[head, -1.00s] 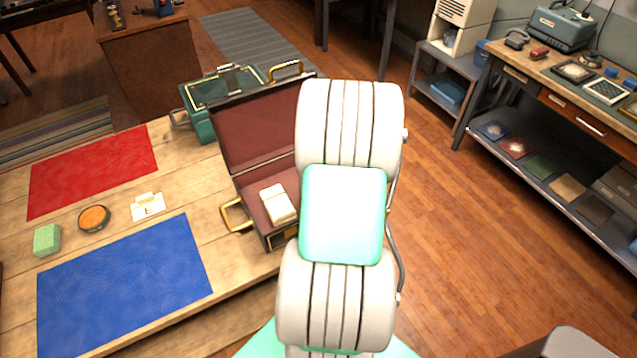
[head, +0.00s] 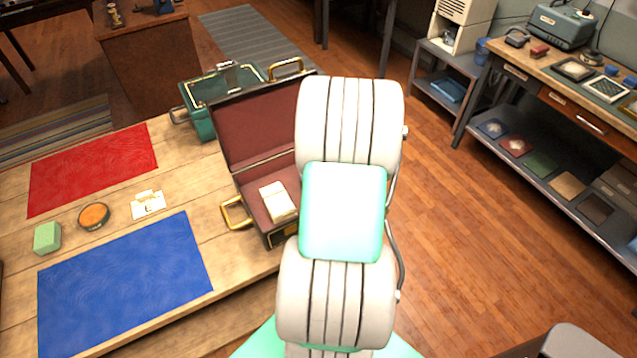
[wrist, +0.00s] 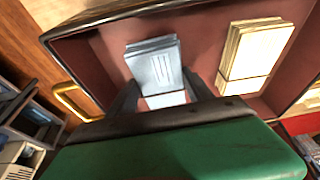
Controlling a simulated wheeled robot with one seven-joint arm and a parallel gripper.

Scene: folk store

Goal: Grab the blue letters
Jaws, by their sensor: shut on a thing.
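The pale blue bundle of letters (wrist: 154,62) lies inside the open suitcase, in the wrist view. My gripper (wrist: 162,80) has one dark finger on each side of this bundle and is shut on it. In the head view my arm hides the gripper and the blue letters. The brown suitcase (head: 252,136) with a dark red lining stands open on the table. A cream bundle of letters (head: 277,202) lies in it, and shows to the right of the blue one in the wrist view (wrist: 254,52).
The wooden table (head: 190,183) also bears a red mat (head: 95,168), a blue mat (head: 125,285), a green block (head: 47,238), an orange round tin (head: 94,216) and a small white card item (head: 148,204). A green case (head: 203,122) stands behind the suitcase.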

